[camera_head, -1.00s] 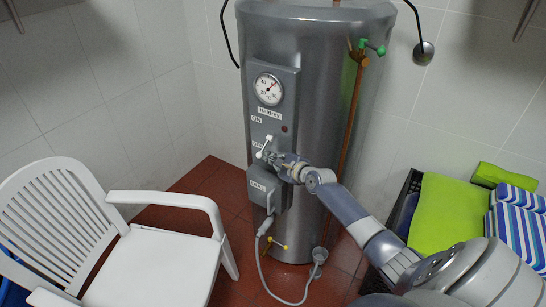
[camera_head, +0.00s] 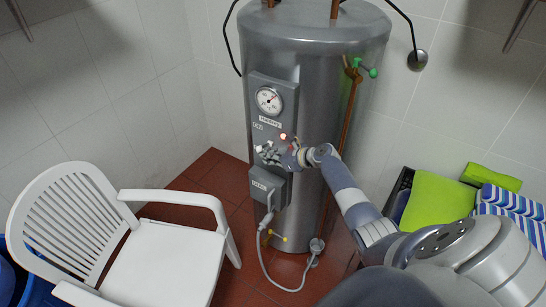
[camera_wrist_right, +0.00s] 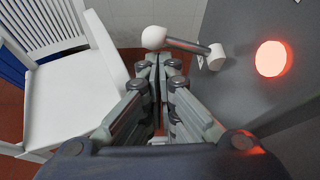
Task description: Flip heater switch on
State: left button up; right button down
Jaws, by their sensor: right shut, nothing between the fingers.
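The grey heater (camera_head: 325,100) stands upright against the tiled wall, with a control panel on its front. In the right wrist view the lever (camera_wrist_right: 185,45) sticks out from the panel just beyond my fingertips. A round light beside it glows red (camera_wrist_right: 270,58); the head view shows it lit too (camera_head: 283,136). My right gripper (camera_head: 270,154) is shut and empty, its fingertips close to the ball; contact cannot be told. My left gripper is out of view.
A white plastic chair (camera_head: 170,262) stands left of the heater. A dial (camera_head: 268,100) sits above the switch, and a plugged cable (camera_head: 262,270) hangs below. A copper pipe (camera_head: 346,130) runs down the heater's right side.

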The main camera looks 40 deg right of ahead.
jog(key=shift+d+r+m+y+p, duration=0.1)
jog(key=shift+r+m+y+p, duration=0.4)
jog(key=shift+m+y, duration=0.1)
jog(key=shift+r+g, duration=0.1)
jog(key=shift+g, duration=0.2)
